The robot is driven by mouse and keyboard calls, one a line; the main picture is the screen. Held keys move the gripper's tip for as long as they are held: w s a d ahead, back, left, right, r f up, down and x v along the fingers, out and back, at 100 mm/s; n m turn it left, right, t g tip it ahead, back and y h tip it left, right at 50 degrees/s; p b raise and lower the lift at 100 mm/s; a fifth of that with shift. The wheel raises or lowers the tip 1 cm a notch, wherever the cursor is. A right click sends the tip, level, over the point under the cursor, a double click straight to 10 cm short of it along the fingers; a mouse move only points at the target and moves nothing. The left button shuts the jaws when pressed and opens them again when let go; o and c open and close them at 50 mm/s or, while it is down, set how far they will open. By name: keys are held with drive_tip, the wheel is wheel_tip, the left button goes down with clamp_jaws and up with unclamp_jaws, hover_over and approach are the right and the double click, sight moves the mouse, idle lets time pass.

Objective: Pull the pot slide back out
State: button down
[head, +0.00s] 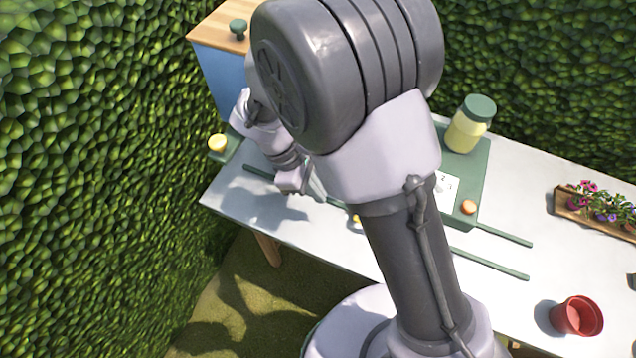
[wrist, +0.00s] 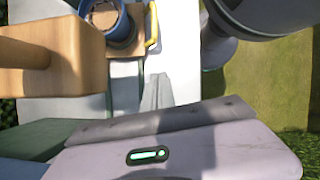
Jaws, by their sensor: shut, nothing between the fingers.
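In the wrist view, a blue round pot (wrist: 126,24) sits on a small wooden plate (wrist: 127,49), which looks like the pot slide. A yellow handle (wrist: 153,25) stands along the plate's right side. My gripper (wrist: 157,80) is shut and empty, its fingers over the white table, apart from the handle and below it in the picture. In the head view, my gripper (head: 315,190) is low over the table, and my arm hides most of the slide area. A small yellow piece (head: 357,221) shows beside my arm, perhaps the same handle.
A blue cabinet (head: 226,80) with a wooden top is at the back left. A lidded jar (head: 470,124) stands on a green base (head: 478,165). Green rails (head: 490,264) run right. A red pot (head: 577,316) and a flower planter (head: 570,207) are at the right.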

drive_tip(key=b+x, duration=0.3)
drive_tip(key=x, duration=0.5)
drive_tip(key=shift+s+f, duration=0.1)
drive_tip(key=shift+s, duration=0.1)
drive_tip(key=d, duration=0.2)
drive_tip(key=shift+s+d+r+b, duration=0.15)
drive_tip(key=shift+d+r+b, duration=0.15)
drive_tip(key=shift+b, duration=0.1)
drive_tip(key=shift+s+d+r, duration=0.1)
drive_tip(key=shift+d+r, duration=0.1)
drive_tip(key=shift+d, duration=0.35)
